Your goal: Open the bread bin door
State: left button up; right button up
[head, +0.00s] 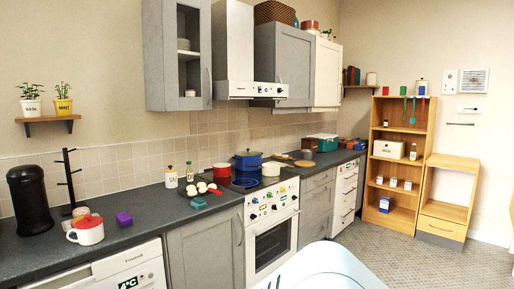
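A white box (388,149) with a small dark label stands on a middle shelf of the wooden shelf unit at the right; it may be the bread bin, but the label is too small to read. Its front looks closed. A teal box (322,142) with reddish-brown sides sits at the far end of the dark counter; I cannot tell whether it is a bin or has a door. Neither of my grippers is in view.
The wooden shelf unit (430,120) stands at the back right. Patterned floor (400,258) is clear before it.

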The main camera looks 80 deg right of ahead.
aim_at(384, 149)
jog(key=z, duration=3.55)
jog(key=i, duration=5.95)
jog(key=j+u, duration=0.05)
jog(key=j, duration=0.05)
